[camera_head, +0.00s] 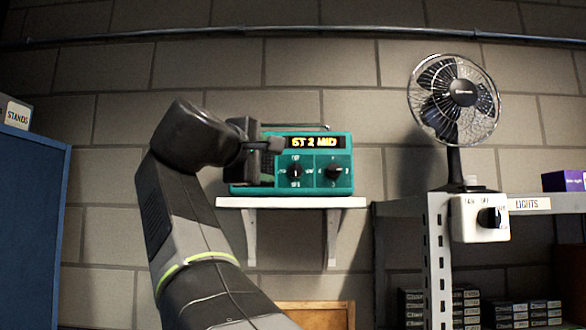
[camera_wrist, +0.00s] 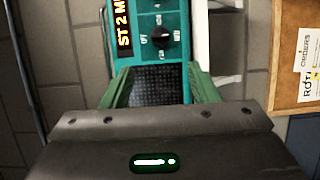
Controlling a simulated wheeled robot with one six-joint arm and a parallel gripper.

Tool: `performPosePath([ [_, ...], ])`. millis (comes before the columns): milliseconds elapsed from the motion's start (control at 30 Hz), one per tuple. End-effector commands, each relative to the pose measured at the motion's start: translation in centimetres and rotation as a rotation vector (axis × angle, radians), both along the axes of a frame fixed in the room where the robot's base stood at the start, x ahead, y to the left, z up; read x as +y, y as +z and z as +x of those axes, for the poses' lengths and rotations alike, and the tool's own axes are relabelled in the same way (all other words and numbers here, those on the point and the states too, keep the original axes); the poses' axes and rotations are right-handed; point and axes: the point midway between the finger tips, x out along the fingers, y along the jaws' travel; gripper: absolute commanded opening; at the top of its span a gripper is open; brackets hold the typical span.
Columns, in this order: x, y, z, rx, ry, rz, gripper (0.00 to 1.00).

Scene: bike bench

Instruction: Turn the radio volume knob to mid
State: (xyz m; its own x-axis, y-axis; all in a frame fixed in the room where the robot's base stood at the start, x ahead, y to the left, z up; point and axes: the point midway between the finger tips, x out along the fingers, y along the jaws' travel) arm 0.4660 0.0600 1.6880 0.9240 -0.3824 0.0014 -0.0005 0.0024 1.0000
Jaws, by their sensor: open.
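The teal radio (camera_head: 342,186) stands on a white wall shelf (camera_head: 300,202). Its lit display (camera_head: 316,142) reads "ST 2 MID". Two black knobs are on its front, a left knob (camera_head: 296,172) and a right knob (camera_head: 333,172); their small labels are hard to read, so I cannot tell which is volume. My gripper (camera_head: 271,162) is before the radio's left part, hiding some of it, left of both knobs. In the wrist view the radio appears turned sideways, with a knob (camera_wrist: 160,38) beyond the green fingers (camera_wrist: 160,88). The fingers are apart, with the dark speaker grille showing between them and nothing held.
A black fan (camera_head: 455,98) stands on a metal shelf unit (camera_head: 438,255) at the right, above a white switch box (camera_head: 480,218) with a black knob. A blue panel (camera_head: 30,225) is at the left. A corkboard (camera_wrist: 290,55) shows in the wrist view. Wall right of the radio is clear.

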Motion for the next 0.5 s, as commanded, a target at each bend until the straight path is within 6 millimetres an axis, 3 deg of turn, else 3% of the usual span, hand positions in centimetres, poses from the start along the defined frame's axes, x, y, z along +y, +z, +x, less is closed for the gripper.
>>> performPosePath([
  [267, -1.2, 0.1, 2.6, 0.002, -0.005, -0.006, 0.55],
  [500, -2.8, 0.2, 6.7, 0.003, -0.005, -0.004, 0.55],
])
